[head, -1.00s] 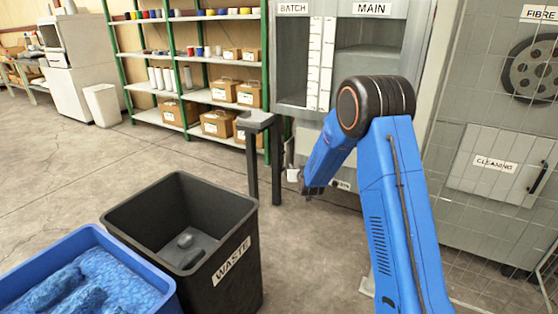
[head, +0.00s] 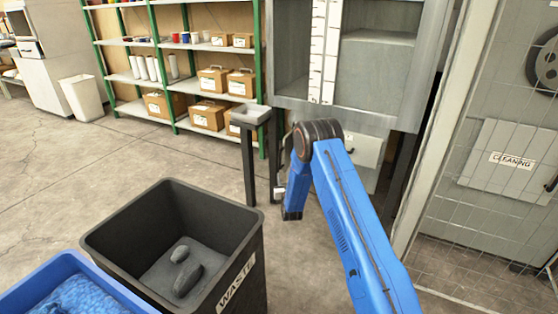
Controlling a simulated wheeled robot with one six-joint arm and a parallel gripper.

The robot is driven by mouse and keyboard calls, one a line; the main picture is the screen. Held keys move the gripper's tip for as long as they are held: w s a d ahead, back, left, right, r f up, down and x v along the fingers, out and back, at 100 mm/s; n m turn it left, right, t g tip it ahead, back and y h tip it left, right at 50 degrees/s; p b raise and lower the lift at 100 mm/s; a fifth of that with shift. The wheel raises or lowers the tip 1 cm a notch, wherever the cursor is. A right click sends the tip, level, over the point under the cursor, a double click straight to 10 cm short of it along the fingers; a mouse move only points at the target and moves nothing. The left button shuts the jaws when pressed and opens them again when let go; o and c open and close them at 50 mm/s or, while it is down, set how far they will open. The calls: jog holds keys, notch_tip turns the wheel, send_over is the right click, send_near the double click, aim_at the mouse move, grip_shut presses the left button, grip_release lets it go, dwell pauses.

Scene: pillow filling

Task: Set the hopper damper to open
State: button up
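The grey hopper cabinet (head: 378,113) stands at the back, right of the middle, with two open-fronted compartments and a white scale strip (head: 324,50) between them. No damper handle can be made out; the part below the cabinet is partly behind my arm. My blue arm reaches forward from the lower right and bends down in front of the cabinet. Its end hangs near the foot of a grey post stand, and my gripper's fingers cannot be made out. A small pale piece (head: 279,192) shows beside the arm's end; I cannot tell what it belongs to.
A black waste bin (head: 245,250) with grey lumps inside stands front left of my arm. A blue tub (head: 110,272) of blue filling is at the lower left. The grey post stand (head: 250,114) is left of the cabinet. Floor is clear at left. A mesh fence is at right.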

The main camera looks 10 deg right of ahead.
aim_at(280, 160)
jog(key=w, duration=1.6)
jog(key=shift+w+d, duration=0.3)
jog(key=shift+w, duration=0.05)
grip_shut()
